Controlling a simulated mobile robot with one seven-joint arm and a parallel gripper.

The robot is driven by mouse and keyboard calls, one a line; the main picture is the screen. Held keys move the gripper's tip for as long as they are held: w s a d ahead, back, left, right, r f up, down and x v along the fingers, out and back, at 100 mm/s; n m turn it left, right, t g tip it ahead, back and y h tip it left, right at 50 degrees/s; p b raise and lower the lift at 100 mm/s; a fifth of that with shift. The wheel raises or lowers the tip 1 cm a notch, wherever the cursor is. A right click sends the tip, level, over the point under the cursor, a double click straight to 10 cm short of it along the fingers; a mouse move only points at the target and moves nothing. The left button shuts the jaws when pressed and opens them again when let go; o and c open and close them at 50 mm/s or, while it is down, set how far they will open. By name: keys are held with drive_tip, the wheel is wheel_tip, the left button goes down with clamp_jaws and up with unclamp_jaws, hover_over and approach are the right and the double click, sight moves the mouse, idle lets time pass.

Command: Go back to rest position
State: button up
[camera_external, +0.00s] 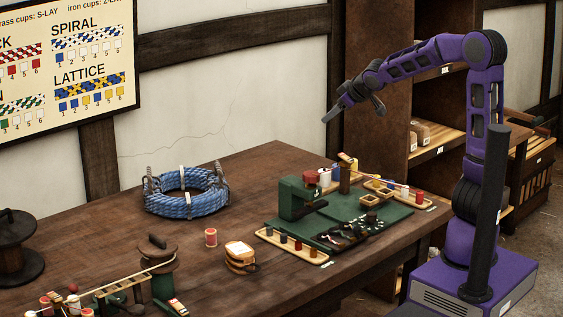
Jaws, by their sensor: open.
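My purple arm rises from its base at the right and bends over toward the left. My gripper (352,108) is raised well above the right part of the wooden table (110,245), near the back wall. It points down and to the left. Its fingers are apart and nothing shows between them. It touches nothing.
Below the gripper, a green board (385,220) carries a green machine and small trays. A coil of blue rope (187,203) lies at the table's back. A red spool (210,237) and a tan bundle (240,257) stand in front. A wooden shelf (437,110) stands behind my arm.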

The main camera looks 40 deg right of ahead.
drive_tip(key=s+d+f+m+g+y, duration=0.2)
drive_tip(key=s+f+m, duration=0.1)
drive_tip(key=s, duration=0.4)
drive_tip(key=s+a+g, duration=0.1)
drive_tip(key=s+a, duration=0.2)
drive_tip(key=s, duration=0.8)
drive_tip(key=s+a+r+g, duration=0.1)
drive_tip(key=s+a, duration=0.3)
drive_tip(key=s, duration=0.7)
drive_tip(key=shift+a+r+h, duration=0.25)
drive_tip(key=shift+h, duration=0.05)
